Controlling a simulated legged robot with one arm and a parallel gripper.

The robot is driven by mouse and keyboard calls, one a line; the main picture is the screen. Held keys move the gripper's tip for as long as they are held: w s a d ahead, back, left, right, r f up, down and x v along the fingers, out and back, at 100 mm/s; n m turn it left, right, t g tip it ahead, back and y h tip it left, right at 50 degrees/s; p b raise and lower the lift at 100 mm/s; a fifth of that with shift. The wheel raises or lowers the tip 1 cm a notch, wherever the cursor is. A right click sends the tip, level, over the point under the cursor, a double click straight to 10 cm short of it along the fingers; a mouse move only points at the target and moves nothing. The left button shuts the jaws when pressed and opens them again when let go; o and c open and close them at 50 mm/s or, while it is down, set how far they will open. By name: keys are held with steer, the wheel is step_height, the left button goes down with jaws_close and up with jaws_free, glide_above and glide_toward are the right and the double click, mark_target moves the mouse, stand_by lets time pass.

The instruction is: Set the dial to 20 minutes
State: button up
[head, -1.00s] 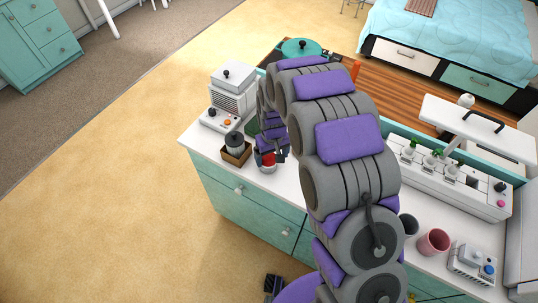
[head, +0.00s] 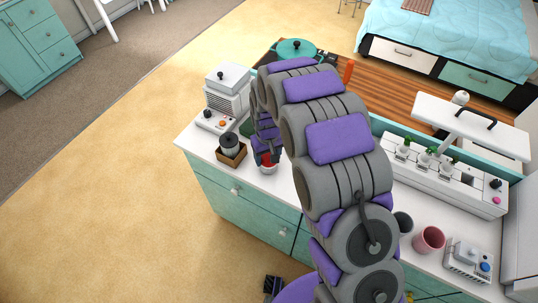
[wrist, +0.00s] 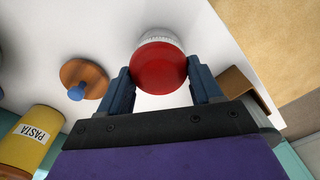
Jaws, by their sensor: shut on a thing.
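The timer has a red round dial (wrist: 158,68) on a white ribbed base (wrist: 158,38). It stands on the white counter near the front edge. In the wrist view my gripper (wrist: 159,80) has a blue-grey finger on each side of the red dial, closed on it. The head view shows the red dial (head: 266,159) and white base (head: 268,170) just below my gripper. My arm hides part of the fingers there. The dial's minute markings are too small to read.
A wooden box with a grey jar (head: 230,144) stands close left of the timer. A white appliance (head: 226,90) is behind it. A wooden lid with blue knob (wrist: 84,80) and a yellow pasta canister (wrist: 32,138) lie on the other side.

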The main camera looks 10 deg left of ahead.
mark_target(266, 155)
steer(key=shift+a+f, duration=0.2)
steer(key=shift+a, duration=1)
steer(key=shift+d+r, duration=0.2)
steer(key=shift+d, duration=0.85)
steer(key=o, duration=0.6)
steer(key=shift+a+f, duration=0.1)
steer(key=shift+a, duration=0.3)
steer(key=o, duration=0.3)
steer(key=shift+a, duration=0.45)
steer(key=shift+o, duration=0.8)
steer(key=shift+d, duration=0.6)
steer(key=shift+d+r, duration=0.1)
steer(key=shift+r, duration=0.2)
steer(key=r, duration=0.2)
steer(key=a+r+p, duration=0.1)
steer(key=r, duration=0.4)
steer(key=shift+w+a+r+p, duration=0.1)
steer(key=shift+a+r+p, duration=0.05)
steer(key=shift+r+p, duration=0.15)
step_height(266, 155, up, 9)
steer(key=shift+r+p, duration=0.1)
steer(key=shift+p, duration=0.5)
steer(key=shift+d, duration=0.25)
